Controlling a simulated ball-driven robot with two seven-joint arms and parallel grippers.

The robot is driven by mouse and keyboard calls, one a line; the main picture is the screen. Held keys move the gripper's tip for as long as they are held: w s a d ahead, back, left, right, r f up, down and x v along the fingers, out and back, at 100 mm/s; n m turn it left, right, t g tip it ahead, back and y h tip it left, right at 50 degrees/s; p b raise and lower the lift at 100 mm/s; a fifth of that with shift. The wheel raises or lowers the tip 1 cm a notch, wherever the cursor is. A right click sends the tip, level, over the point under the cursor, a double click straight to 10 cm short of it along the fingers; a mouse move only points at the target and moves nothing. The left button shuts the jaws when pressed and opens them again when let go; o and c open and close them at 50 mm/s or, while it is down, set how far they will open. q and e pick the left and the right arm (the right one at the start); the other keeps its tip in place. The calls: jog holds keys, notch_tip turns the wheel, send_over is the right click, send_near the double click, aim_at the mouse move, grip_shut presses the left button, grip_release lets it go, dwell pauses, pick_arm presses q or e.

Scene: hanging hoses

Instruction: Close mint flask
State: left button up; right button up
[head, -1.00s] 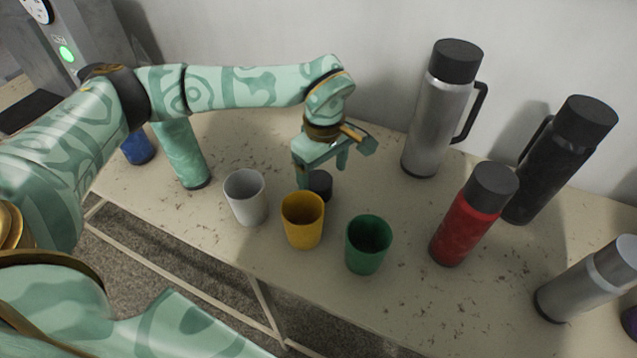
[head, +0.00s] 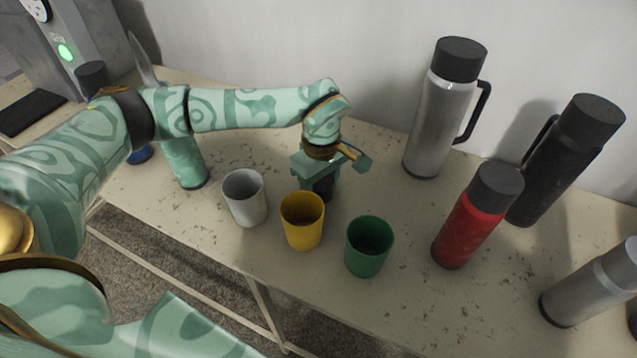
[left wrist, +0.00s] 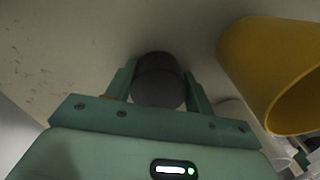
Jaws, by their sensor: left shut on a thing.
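A mint flask (head: 184,160) with a dark base stands upright at the left of the table, behind my left arm. The arm hides its top, so I cannot see its mouth. My left gripper (head: 320,186) is low over the table behind the yellow cup, shut on a small black lid (head: 323,188). In the left wrist view the dark round lid (left wrist: 158,85) sits between the two fingers, close to the table top. My right gripper is not in view.
White (head: 244,197), yellow (head: 302,222) and green (head: 368,246) cups stand along the front. Silver (head: 428,125), black (head: 545,175), red (head: 465,232) and grey (head: 590,288) flasks stand right. A blue flask (head: 141,154) is partly hidden at left. The wall is behind.

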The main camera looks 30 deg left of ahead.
aim_at(320, 183)
pick_arm(q)
jog(key=shift+r, duration=0.6)
notch_tip(320, 183, up, 3)
jog(key=shift+s+f+p, duration=0.1)
jog(key=shift+f+p, duration=0.1)
jog(key=shift+p, duration=0.35)
jog(key=s+a+r+p, duration=0.1)
jog(key=s+r+p, duration=0.1)
jog(key=s+r, duration=0.7)
jog(key=s, duration=0.4)
jog(key=shift+s+a+p, duration=0.3)
jog(key=shift+s+p, duration=0.05)
jog(key=shift+r, duration=0.1)
jog(key=w+d+m, duration=0.3)
jog(key=d+m, duration=1.1)
jog(key=d, duration=0.2)
jog(key=shift+d+f, duration=0.3)
jog(key=shift+d, duration=0.05)
